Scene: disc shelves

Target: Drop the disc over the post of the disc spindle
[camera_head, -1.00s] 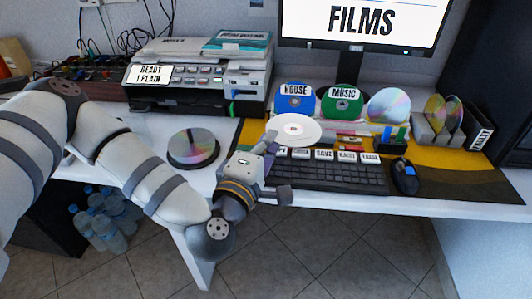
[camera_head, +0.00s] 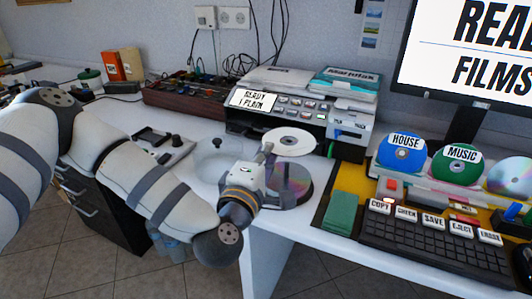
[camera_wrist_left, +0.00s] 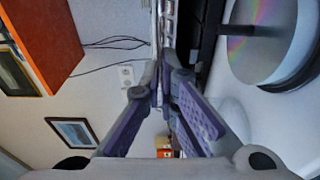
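My left gripper (camera_head: 266,152) is shut on the rim of a white disc (camera_head: 290,142) with a small centre hole. The disc is held roughly flat, in the air. The disc spindle (camera_head: 291,187), a black round base with shiny discs on it, stands on the white desk below and partly behind the gripper. The held disc appears above its back part, and I cannot tell whether hole and post line up. The post is not clear in the head view. In the left wrist view the spindle's shiny discs (camera_wrist_left: 260,40) are at upper right, apart from the fingers (camera_wrist_left: 165,95). My right gripper is out of view.
A printer (camera_head: 285,105) stands behind the spindle.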

